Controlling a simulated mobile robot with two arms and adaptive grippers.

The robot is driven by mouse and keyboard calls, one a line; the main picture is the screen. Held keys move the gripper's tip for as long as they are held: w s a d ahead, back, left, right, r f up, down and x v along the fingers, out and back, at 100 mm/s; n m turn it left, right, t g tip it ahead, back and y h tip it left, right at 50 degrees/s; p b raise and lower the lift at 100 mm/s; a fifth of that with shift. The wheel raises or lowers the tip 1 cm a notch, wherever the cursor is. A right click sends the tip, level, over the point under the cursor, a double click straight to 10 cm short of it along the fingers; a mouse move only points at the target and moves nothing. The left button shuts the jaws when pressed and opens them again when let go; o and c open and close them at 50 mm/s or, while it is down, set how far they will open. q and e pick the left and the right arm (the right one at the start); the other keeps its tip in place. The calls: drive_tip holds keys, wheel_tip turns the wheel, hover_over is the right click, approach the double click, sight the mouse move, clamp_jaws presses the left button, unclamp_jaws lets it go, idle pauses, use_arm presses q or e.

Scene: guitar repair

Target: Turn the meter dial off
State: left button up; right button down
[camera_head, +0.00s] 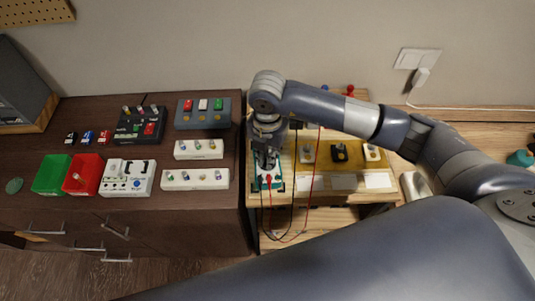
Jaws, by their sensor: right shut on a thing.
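The meter (269,181) is a small teal-edged device near the left end of the light wooden bench, with red and black leads hanging from it. My right gripper (267,163) points down over the meter and is shut on what appears to be its dial. The dial itself is hidden by the fingers, so its setting cannot be read. My left gripper is not in view.
A yellow board with several knobs (340,152) lies right of the meter. On the dark cabinet (100,215) stand pedal boxes, a green bin (52,175) and a red bin (83,176). Red and black cables (292,225) hang in front of the bench.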

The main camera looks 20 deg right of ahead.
idle(0.6)
drive_tip(key=c, duration=1.7)
unclamp_jaws()
wheel_tip(320, 180, up, 12)
drive_tip(key=shift+r, duration=0.1)
